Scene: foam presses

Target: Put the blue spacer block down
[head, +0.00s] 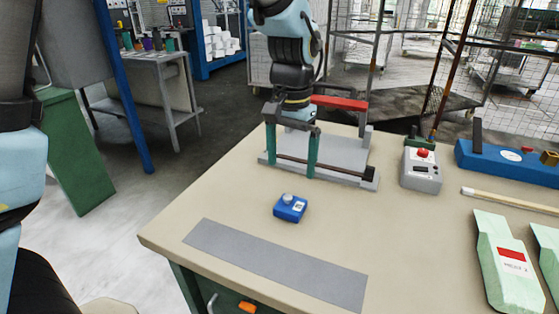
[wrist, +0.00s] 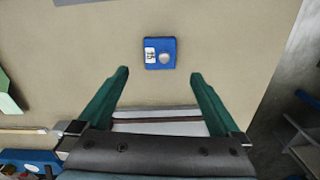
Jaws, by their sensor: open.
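The blue spacer block (head: 290,208) rests on the beige table (head: 410,240), between the grey press (head: 345,155) and a flat grey strip (head: 275,262). It has a pale round knob and a small white label on top. In the wrist view the block (wrist: 153,64) lies just beyond my fingertips, roughly centred between them. My gripper (head: 291,171) is open with two green fingers and nothing between them. In the head view it hangs in front of the press, behind the block and apart from it. The open fingers also show in the wrist view (wrist: 160,75).
A grey control box (head: 421,170) with a red button stands right of the press. A blue bar-shaped tool (head: 500,160), a pale rod (head: 510,200) and green bottle-shaped pieces (head: 507,270) lie farther right. The table between the block and these pieces is clear.

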